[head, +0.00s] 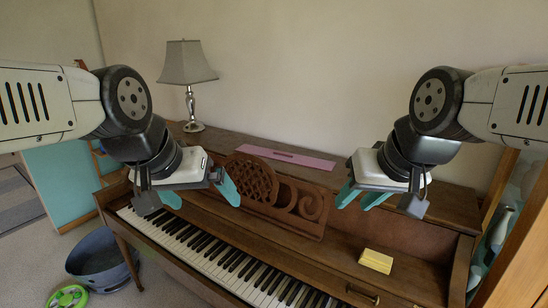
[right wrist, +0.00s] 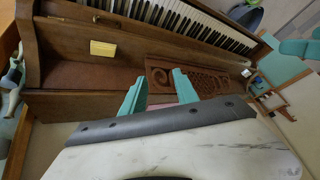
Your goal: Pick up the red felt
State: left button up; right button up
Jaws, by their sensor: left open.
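A flat pinkish-red strip, which looks like the red felt (head: 286,158), lies on top of the piano behind the carved music stand. A little pink also shows between the fingertips in the right wrist view, mostly hidden. My left gripper (head: 200,194) is open and empty. In the head view it appears in front of and left of the felt, over the keyboard side. My right gripper (head: 360,198) is in front of and right of the felt. Its teal fingers are spread apart in the right wrist view (right wrist: 160,92), with nothing between them.
The carved music stand (head: 268,196) rises between the keyboard (head: 225,258) and the piano top. A lamp (head: 188,80) stands at the left end of the top. A yellow block (head: 376,260) lies on the right part. A grey bucket (head: 100,258) is on the floor at left.

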aim_at(320, 163)
jog(key=i+j+u, duration=0.2)
jog(key=j, duration=0.2)
jog(key=i+j+u, duration=0.25)
jog(key=j, duration=0.15)
jog(key=i+j+u, duration=0.2)
jog(key=j, duration=0.15)
